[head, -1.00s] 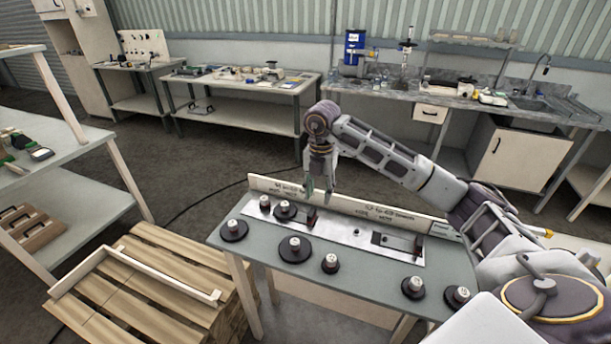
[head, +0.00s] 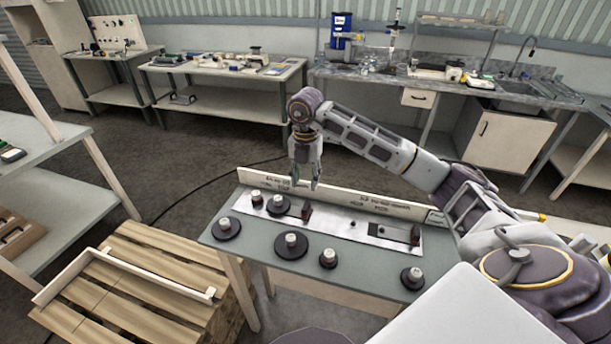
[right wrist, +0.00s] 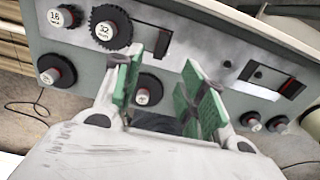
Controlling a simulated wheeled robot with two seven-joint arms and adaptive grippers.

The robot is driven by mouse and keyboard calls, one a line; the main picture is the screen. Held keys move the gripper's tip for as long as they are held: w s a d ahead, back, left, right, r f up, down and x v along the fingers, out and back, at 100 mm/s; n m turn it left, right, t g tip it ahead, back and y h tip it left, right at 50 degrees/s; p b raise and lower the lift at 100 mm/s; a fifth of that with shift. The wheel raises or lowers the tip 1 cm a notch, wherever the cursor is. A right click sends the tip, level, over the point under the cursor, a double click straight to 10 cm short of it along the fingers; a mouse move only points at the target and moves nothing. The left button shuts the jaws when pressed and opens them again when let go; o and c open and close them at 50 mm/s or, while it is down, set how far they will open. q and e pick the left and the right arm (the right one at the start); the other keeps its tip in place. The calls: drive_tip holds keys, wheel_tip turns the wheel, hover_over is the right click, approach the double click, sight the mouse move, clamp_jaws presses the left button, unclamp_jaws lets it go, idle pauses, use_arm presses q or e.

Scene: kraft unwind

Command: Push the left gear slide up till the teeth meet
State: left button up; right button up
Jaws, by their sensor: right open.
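A silver plate (head: 340,225) lies on the grey-green table and carries two gear slides. The left slide has a dark toothed gear (head: 278,205), marked 32 in the right wrist view (right wrist: 107,32), and a dark red handle (head: 306,211) at the right of its slot. A smaller gear post (head: 256,197), marked 16 in the wrist view (right wrist: 62,17), stands left of it. I cannot tell whether their teeth touch. My right gripper (head: 307,180) points down above the plate's back edge, near the left handle. Its green-padded fingers (right wrist: 165,95) are apart and empty. My left gripper is out of view.
The right slide's slot and dark handle (head: 415,234) are farther right. Loose gears (head: 291,244) stand along the table's front. A pale labelled board (head: 350,202) rises along the back edge. A wooden pallet (head: 140,275) stands left of the table.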

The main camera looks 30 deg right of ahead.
sight(306, 206)
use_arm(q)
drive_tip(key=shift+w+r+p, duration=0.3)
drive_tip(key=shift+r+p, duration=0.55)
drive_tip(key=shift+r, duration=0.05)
use_arm(e)
drive_tip(key=shift+f, duration=6.55)
clamp_jaws()
use_arm(q)
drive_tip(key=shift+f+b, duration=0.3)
drive_tip(key=shift+b, duration=0.05)
use_arm(e)
drive_tip(key=shift+w+a, duration=0.75)
drive_tip(key=shift+w, duration=0.15)
unclamp_jaws()
